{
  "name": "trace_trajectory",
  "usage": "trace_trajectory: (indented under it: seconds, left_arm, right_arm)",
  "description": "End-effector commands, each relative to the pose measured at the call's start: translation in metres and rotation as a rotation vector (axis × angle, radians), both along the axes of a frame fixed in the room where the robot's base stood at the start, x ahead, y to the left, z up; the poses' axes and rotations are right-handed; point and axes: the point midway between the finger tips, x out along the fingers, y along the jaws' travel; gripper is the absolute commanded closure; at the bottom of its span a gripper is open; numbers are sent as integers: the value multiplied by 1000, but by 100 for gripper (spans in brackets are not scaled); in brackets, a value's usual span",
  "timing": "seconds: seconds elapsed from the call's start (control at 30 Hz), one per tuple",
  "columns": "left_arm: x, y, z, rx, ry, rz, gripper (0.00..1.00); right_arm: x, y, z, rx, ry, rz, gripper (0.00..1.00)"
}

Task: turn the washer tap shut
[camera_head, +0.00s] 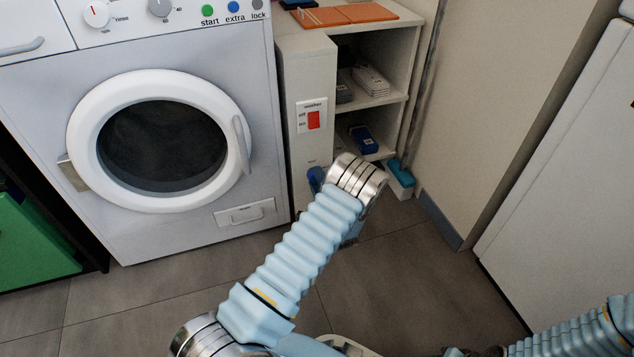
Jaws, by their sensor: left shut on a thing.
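The washer tap (315,178) is a blue handle low on the front of the white panel right of the washer; a small label sits just above it. My left gripper (324,184) is at the tap, shut on it, with its fingers mostly hidden behind my silver wrist. The right part of the tap is also hidden, so its exact angle is hard to tell. The washing machine (255,130) stands to the left with its round door closed. My right arm's sleeve shows at the lower right, and its gripper is not visible.
A red washer switch (314,120) is on the panel above the tap. Open shelves (385,100) with small items stand just right of it. A blue-topped box (400,180) is on the floor beside them. The grey tiled floor (420,270) is clear.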

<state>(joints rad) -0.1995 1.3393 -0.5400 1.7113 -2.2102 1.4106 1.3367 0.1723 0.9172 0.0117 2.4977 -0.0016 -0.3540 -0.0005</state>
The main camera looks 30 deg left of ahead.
Motion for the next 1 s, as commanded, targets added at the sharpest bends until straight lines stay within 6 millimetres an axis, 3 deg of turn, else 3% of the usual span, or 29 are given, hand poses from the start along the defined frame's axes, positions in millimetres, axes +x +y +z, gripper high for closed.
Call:
trace_trajectory:
  seconds: [0.6,0.63,0.7,0.8,1.0]
  left_arm:
    - [-1,-1,-1,-28,-29,0,81]
    - [-1,-1,-1,-28,-29,0,47]
    - [-1,-1,-1,-28,-29,0,36]
    - [0,-1,-1,-27,-29,0,25]
    - [0,0,0,-26,-29,-1,25]
  right_arm:
    - [0,0,-2,0,-1,0,57]
    - [0,0,-2,0,-1,0,57]
    - [0,0,-2,0,-1,0,57]
    - [0,0,-2,0,-1,0,57]
    - [0,0,-2,0,-1,0,57]
